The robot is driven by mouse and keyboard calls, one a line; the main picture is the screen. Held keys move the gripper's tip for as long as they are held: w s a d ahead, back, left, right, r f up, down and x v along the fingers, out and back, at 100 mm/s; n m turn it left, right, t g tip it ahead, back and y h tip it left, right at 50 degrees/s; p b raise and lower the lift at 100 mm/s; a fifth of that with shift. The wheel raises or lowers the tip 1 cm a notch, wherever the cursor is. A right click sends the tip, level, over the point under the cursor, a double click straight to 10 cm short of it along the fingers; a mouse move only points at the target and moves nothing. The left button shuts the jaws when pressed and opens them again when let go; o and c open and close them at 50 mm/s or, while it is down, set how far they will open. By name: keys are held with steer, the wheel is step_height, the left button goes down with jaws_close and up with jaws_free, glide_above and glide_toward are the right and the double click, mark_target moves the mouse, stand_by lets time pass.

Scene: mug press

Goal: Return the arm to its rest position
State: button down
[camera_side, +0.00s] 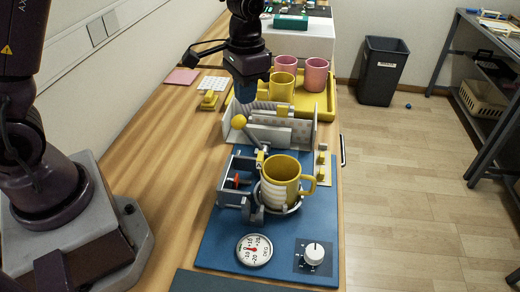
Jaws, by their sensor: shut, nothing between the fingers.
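My gripper (246,96) hangs from the top of the view, fingers down, shut and empty. It is in front of the back tray in the picture, above and behind the mug press. The mug press (234,183) stands on a blue base plate (217,241), with a lever ending in a yellow ball (238,122). A yellow mug (282,176) sits upright in the press's white wrap, its handle pointing right. My fingertips appear clear of the mug; their exact gap to the things behind is hard to tell.
A yellow tray (322,108) behind holds pink and yellow mugs. A grey upright rack (300,133) stands between the tray and press. A dial (254,250) and white knob (314,253) are at the plate's front. The wooden table is clear at left (180,160).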

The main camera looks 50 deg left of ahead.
steer(key=s+r+t, duration=0.3)
steer(key=s+r, duration=0.4)
steer(key=s, duration=0.2)
steer(key=s+r+n+t, duration=0.1)
steer(key=s+r+t, duration=0.2)
steer(key=s+r, duration=0.4)
steer(key=shift+s+d, duration=0.3)
steer(key=shift+s, duration=1)
steer(key=shift+r, duration=0.1)
